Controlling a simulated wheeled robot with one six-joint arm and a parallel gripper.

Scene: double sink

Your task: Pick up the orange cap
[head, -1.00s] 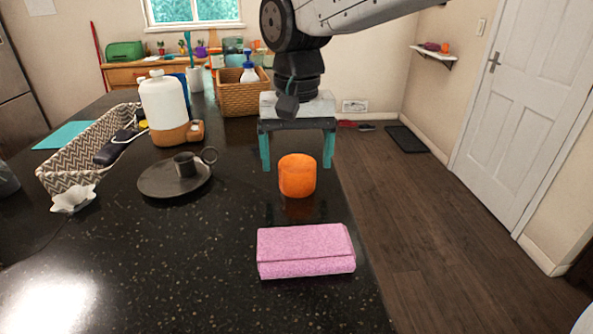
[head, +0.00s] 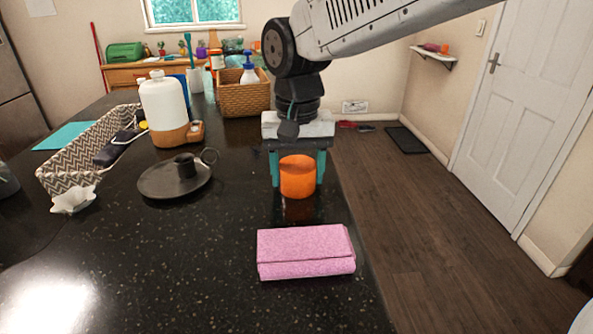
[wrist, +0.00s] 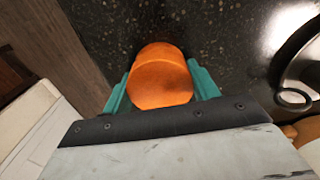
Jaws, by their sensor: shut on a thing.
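The orange cap (head: 298,177) is a short orange cylinder standing upright on the dark counter near its right edge. My gripper (head: 298,180) is lowered around it, with one teal finger at each side. In the wrist view the cap (wrist: 160,78) sits between the two teal fingers of my gripper (wrist: 160,88), which is shut on it. The cap seems to rest on the counter; its far side is hidden in the head view.
A pink wallet-like case (head: 305,251) lies in front of the cap. A dark candle holder (head: 175,179) is to the left, with a white-and-brown dispenser (head: 163,105) behind it. A wicker basket (head: 245,97) stands farther back. The counter edge is close on the right.

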